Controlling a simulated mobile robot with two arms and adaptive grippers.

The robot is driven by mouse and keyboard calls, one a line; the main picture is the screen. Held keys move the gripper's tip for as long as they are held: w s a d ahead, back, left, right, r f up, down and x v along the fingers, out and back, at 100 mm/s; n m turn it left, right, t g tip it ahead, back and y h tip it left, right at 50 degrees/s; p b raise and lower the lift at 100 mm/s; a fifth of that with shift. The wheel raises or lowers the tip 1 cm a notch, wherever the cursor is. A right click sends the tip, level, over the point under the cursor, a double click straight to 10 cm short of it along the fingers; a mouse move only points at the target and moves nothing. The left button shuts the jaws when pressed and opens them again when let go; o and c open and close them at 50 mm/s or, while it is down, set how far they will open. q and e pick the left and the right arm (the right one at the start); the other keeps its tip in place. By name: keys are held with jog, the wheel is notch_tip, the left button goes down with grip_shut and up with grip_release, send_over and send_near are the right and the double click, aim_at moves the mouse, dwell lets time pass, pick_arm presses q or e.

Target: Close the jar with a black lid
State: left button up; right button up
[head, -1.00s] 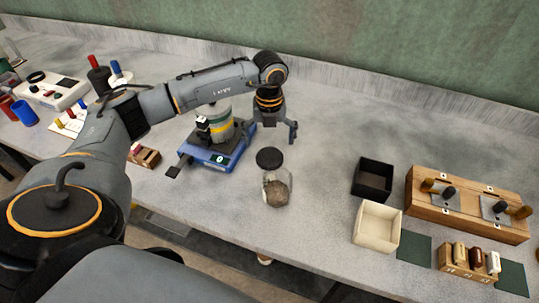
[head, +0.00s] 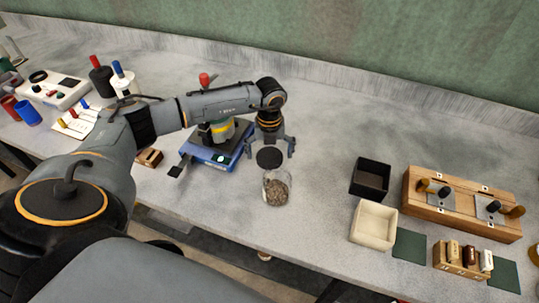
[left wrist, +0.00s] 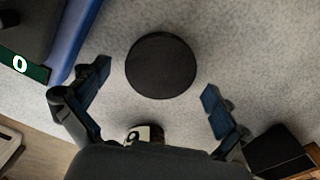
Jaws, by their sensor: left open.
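The round black lid (head: 269,157) appears to lie flat on the grey table, just behind the clear glass jar. It also shows in the left wrist view (left wrist: 160,66) as a plain black disc. The jar (head: 277,187) stands upright with brownish grain inside, and its top shows no lid on it. My left gripper (head: 270,149) points down above the lid with its fingers spread. In the left wrist view the open fingers (left wrist: 157,80) are on either side of the lid's near part, apart from it. My right gripper is not in view.
A blue scale (head: 211,154) stands left of the lid. A black box (head: 371,179) and a cream box (head: 374,225) stand to the right, with a wooden block (head: 461,202) beyond. Table between jar and boxes is clear.

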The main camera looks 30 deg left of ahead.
aim_at(269, 157)
pick_arm(q)
jog(key=c, duration=0.8)
jog(key=shift+c, duration=0.2)
jog(key=shift+r, duration=0.1)
notch_tip(269, 157, up, 10)
jog(key=b, duration=0.2)
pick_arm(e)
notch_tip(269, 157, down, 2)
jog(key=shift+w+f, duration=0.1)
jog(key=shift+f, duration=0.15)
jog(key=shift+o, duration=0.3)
